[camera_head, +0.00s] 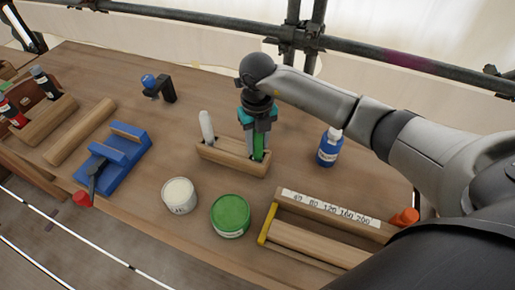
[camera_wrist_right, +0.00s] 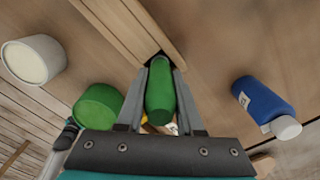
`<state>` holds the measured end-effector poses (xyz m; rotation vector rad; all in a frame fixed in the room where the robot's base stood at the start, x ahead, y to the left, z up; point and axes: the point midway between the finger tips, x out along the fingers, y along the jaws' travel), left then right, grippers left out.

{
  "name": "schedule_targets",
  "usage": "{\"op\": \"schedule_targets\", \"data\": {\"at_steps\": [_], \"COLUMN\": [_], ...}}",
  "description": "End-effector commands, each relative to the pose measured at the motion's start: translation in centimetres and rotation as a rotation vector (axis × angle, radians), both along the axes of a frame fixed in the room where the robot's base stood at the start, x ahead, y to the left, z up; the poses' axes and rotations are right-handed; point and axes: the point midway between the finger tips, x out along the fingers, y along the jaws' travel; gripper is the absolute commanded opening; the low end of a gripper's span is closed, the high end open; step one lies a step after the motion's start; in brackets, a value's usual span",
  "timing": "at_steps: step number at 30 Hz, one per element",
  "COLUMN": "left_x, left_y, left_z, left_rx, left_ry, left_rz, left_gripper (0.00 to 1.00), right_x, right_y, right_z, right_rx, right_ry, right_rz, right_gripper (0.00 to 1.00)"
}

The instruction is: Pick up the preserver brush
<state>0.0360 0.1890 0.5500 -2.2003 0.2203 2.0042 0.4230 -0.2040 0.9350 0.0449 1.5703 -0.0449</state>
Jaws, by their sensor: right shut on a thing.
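The preserver brush has a green handle (camera_head: 259,147) and stands in a slot of the wooden brush holder (camera_head: 222,157). My right gripper (camera_head: 258,146) is above the holder's right end, pointing down, and shut on the green handle. In the right wrist view the green handle (camera_wrist_right: 160,92) lies between the two fingers (camera_wrist_right: 160,90), with its far end at the holder's dark slot (camera_wrist_right: 150,50). The bristles are hidden. A white-handled brush (camera_head: 207,126) stands in the holder's left slot. My left gripper is not in view.
A white tin (camera_head: 179,195) and a green-lidded tin (camera_head: 230,215) stand in front of the holder. A blue bottle (camera_head: 329,148) stands to its right. A labelled wooden rack (camera_head: 330,208) is at front right, a blue vice-like tool (camera_head: 113,160) at left. Scaffold rails run behind.

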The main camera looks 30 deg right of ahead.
Motion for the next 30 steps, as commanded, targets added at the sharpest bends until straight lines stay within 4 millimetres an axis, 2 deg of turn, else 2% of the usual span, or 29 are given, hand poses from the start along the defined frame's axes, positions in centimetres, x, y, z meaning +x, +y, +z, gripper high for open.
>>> {"op": "schedule_targets", "data": {"at_steps": [8,14,20,30], "left_x": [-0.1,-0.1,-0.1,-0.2], "left_y": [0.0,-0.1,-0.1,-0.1], "left_z": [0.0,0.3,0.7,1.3], "left_rx": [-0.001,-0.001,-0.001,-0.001], "left_ry": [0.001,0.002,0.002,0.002], "left_rz": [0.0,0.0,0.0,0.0], "left_gripper": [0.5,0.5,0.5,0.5], "right_x": [0.0,0.1,0.2,0.1], "right_y": [0.0,-0.1,0.0,0.0], "right_z": [0.3,2.1,5.9,15.0], "right_rx": [0.0,0.0,0.001,0.0], "right_ry": [-0.001,-0.005,-0.007,-0.007], "right_rz": [0.0,0.0,0.001,0.001], "right_gripper": [0.0,0.0,0.0,0.0]}}
